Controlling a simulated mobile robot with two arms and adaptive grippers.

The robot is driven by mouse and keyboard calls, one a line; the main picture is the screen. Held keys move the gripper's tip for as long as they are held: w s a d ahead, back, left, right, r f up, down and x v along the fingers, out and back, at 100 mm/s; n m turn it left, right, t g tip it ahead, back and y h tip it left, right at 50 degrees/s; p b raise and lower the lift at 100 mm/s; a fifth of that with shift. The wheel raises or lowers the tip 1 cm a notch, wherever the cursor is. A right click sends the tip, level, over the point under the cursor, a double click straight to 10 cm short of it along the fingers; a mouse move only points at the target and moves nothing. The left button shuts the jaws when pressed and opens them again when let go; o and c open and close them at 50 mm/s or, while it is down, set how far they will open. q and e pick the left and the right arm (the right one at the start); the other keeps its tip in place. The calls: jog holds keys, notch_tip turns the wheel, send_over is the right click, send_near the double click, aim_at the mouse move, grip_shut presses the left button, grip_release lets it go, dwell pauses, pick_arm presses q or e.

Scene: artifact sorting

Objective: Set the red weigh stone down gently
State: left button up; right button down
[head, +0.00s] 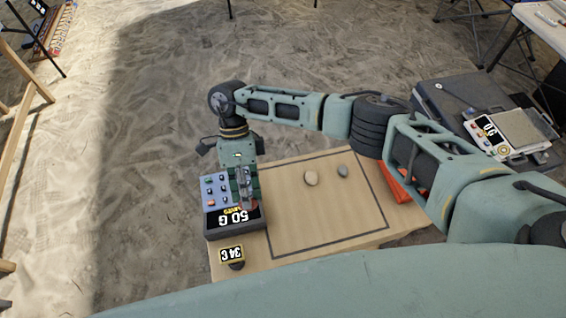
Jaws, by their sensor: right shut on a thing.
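My right gripper (243,200) reaches down over the left part of the small wooden table, directly above a grey scale. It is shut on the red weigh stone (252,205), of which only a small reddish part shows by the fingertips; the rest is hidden. The scale (212,207) has coloured buttons and a dark display reading 50 G. I cannot tell whether the stone touches the scale. My left gripper is not in view.
A dark stone (236,266) tagged 34 G lies at the table's front left. A tan stone (311,179) and a grey stone (342,171) lie inside the outlined area, whose front is clear. An orange-red object (400,187) is at the table's right edge, partly behind my arm.

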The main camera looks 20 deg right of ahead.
pick_arm(q)
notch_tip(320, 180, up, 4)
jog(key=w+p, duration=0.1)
jog(key=p, duration=0.3)
pick_arm(e)
jog(key=w+d+f+m+t+y, duration=0.35)
jog(key=d+m, duration=0.25)
jog(key=m, duration=0.4)
jog(key=w+d+f+m+t+y, duration=0.35)
jog(key=w+d+m, duration=0.2)
jog(key=m, duration=0.35)
pick_arm(q)
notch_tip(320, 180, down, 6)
jog(key=b, duration=0.6)
jog(key=shift+b, duration=0.4)
pick_arm(e)
jog(key=shift+t+h, duration=0.4)
jog(key=shift+h, duration=0.1)
notch_tip(320, 180, down, 6)
jog(key=shift+s+d+f, duration=0.15)
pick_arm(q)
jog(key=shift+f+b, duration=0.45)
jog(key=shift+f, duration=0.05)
pick_arm(e)
jog(key=shift+f, duration=0.65)
jog(key=c, duration=1.5)
grip_release()
jog(key=shift+c, duration=0.2)
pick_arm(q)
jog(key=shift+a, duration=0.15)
